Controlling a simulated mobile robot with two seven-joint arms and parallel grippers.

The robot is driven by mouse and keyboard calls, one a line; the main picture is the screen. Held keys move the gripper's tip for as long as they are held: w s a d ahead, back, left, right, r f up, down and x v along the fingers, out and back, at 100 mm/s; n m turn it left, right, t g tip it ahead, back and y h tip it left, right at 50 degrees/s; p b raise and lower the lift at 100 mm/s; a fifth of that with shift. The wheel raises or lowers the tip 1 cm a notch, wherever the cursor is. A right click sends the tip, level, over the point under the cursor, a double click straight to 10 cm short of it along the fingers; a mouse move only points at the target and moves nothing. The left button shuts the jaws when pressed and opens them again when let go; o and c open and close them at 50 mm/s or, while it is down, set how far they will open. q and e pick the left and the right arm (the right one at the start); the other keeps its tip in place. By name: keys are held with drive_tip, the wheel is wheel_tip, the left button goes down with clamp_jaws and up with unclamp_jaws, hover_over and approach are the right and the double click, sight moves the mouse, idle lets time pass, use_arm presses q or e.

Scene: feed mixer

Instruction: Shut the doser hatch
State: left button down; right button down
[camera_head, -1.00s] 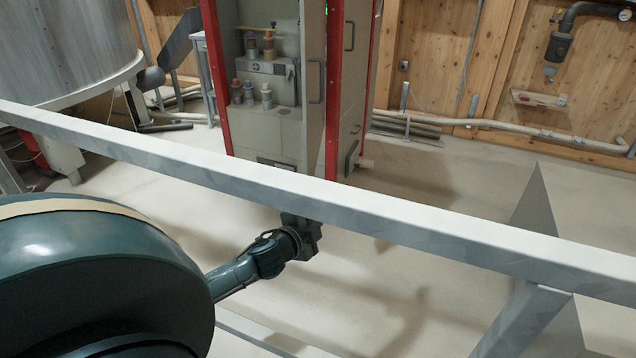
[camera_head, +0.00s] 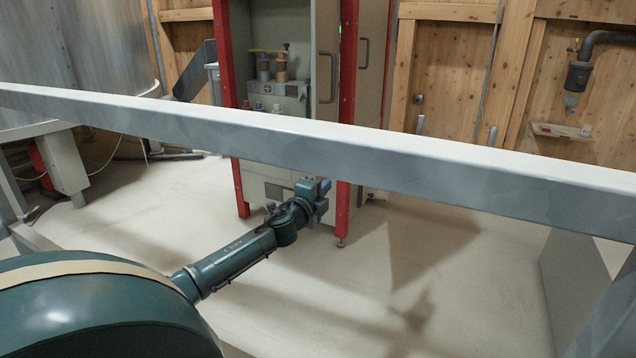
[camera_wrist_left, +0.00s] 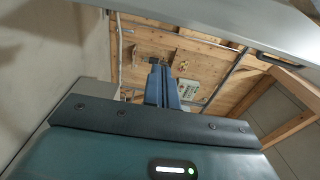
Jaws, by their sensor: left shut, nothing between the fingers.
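The doser cabinet with red posts (camera_head: 226,90) stands beyond a grey rail. Its front is open on a bay with small containers (camera_head: 271,66). A beige panel with a dark handle (camera_head: 333,76) stands at the right of the bay and looks like the hatch, swung open; its lower part is hidden by the rail. My left gripper (camera_head: 323,187) is low in front of the cabinet, below the rail in the picture and near the right front post; I cannot tell the gap. In the left wrist view its blue fingers (camera_wrist_left: 162,86) are together and empty.
The grey rail (camera_head: 300,143) crosses the whole head view before the cabinet. A metal tank (camera_head: 70,45) stands at the left. Wooden walls with pipes (camera_head: 590,50) are behind. The pale floor (camera_head: 400,290) right of my arm is clear.

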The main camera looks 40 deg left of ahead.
use_arm(q)
drive_tip(key=shift+w+a+b, duration=0.3)
drive_tip(key=shift+w+a, duration=0.15)
drive_tip(key=shift+a, duration=0.3)
drive_tip(key=shift+w+a+b, duration=0.3)
drive_tip(key=shift+w+a, duration=0.2)
drive_tip(key=shift+a, duration=0.3)
drive_tip(key=shift+w+a+b, duration=0.3)
drive_tip(key=shift+w+a, duration=0.15)
drive_tip(key=shift+a, duration=0.3)
use_arm(e)
drive_tip(key=shift+s+a+n+t+y, duration=0.2)
drive_tip(key=shift+a+n+t+y, duration=0.35)
drive_tip(key=shift+y, duration=0.45)
